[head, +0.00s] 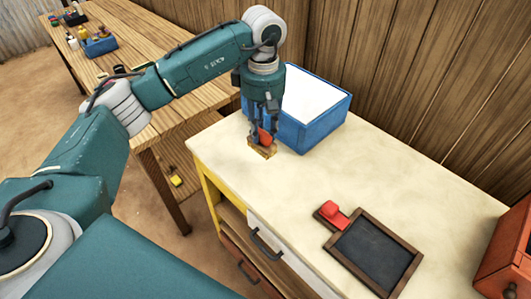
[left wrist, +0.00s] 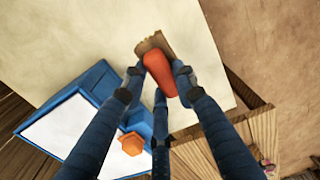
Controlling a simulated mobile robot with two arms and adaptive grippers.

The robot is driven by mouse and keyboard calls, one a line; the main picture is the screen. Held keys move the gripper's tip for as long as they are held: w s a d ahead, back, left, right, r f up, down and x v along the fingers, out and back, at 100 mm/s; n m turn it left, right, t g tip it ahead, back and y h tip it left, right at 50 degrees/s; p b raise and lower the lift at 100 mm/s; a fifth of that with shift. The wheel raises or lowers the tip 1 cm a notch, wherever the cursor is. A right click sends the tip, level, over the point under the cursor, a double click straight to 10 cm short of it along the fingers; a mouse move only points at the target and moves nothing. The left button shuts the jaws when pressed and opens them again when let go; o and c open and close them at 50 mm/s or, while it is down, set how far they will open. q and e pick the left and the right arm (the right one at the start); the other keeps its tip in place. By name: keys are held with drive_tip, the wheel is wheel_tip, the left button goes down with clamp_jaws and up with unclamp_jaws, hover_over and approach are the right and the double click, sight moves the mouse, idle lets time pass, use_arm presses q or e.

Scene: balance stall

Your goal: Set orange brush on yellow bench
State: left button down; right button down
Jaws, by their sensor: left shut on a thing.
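The orange brush (head: 265,138) has an orange handle and a brown bristle end. My left gripper (head: 263,122) is shut on it, with the bristle end down, at the far left part of the yellow bench's pale top (head: 222,140). I cannot tell whether the bristles touch the top. In the left wrist view the brush (left wrist: 163,76) sits between the fingertips, its brown end (left wrist: 154,44) over the pale top. The bench has a yellow side and drawers with dark handles. My right gripper is not in view.
A blue box (head: 312,130) with a white inside stands right beside the gripper. A dark slate (head: 374,254) and a red-topped block (head: 333,214) lie nearer the front. An orange-red cabinet (head: 508,258) is at the right edge. The middle of the top is clear.

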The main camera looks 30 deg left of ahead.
sight(263, 146)
use_arm(q)
wheel_tip(263, 146, down, 6)
drive_tip(key=shift+f+p, duration=0.2)
drive_tip(key=shift+p, duration=0.4)
wheel_tip(263, 146, down, 4)
drive_tip(key=shift+p, duration=0.55)
drive_tip(key=c, duration=1.4)
unclamp_jaws()
drive_tip(key=shift+o, duration=0.2)
wheel_tip(263, 146, up, 11)
drive_tip(key=b, duration=0.4)
drive_tip(key=shift+d, duration=0.1)
drive_tip(key=shift+r, duration=0.5)
